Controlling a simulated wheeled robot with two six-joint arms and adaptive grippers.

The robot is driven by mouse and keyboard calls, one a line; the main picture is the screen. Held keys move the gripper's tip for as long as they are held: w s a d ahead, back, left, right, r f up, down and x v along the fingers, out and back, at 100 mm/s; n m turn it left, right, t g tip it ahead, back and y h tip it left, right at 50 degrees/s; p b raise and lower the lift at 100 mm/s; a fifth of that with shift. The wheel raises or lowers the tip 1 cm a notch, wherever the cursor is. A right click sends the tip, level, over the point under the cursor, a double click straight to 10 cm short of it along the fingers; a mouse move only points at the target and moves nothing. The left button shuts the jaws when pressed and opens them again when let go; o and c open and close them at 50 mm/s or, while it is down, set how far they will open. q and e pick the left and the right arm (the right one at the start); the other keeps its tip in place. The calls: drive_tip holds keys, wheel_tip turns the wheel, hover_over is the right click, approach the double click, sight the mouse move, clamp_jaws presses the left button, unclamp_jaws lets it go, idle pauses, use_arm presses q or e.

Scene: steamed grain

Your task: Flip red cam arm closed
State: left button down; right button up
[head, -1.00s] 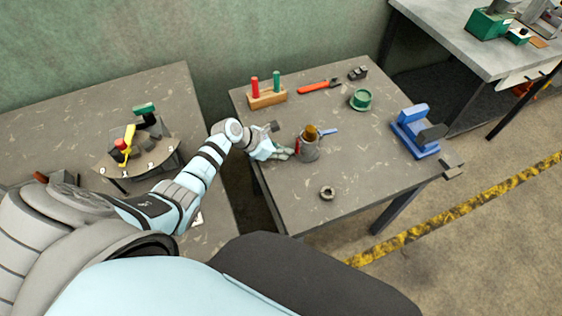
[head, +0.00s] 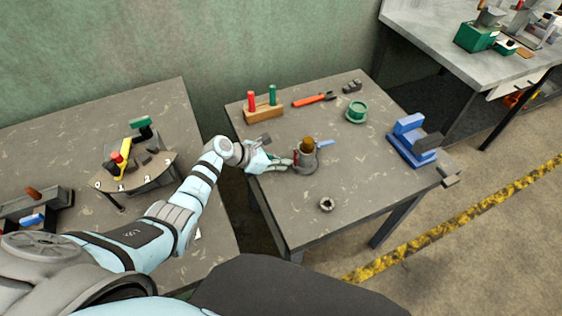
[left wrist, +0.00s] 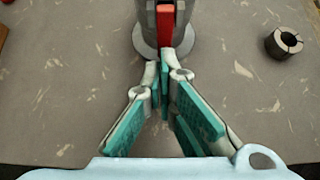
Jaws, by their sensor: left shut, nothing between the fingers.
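The grey cylindrical fixture (head: 306,162) stands upright on the middle table, with a brown piece (head: 308,143) in its top and a blue handle (head: 326,143) behind it to the right. The red cam arm (left wrist: 165,22) stands along the near side of the fixture in the left wrist view. In the head view it is only a small red sliver. My left gripper (head: 287,163) is shut and empty at the fixture's left side. In the left wrist view its fingertips (left wrist: 165,76) meet just below the arm's lower end; contact cannot be told. My right gripper is not in view.
A slotted dark ring (head: 326,204) lies in front of the fixture. A wooden block with red and green pegs (head: 264,111), an orange tool (head: 314,100), a green round part (head: 356,111) and a blue vise-like device (head: 411,142) stand farther off. The table's front is mostly clear.

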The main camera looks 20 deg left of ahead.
use_arm(q)
drive_tip(key=v, duration=1.2)
drive_tip(key=shift+w, duration=0.1)
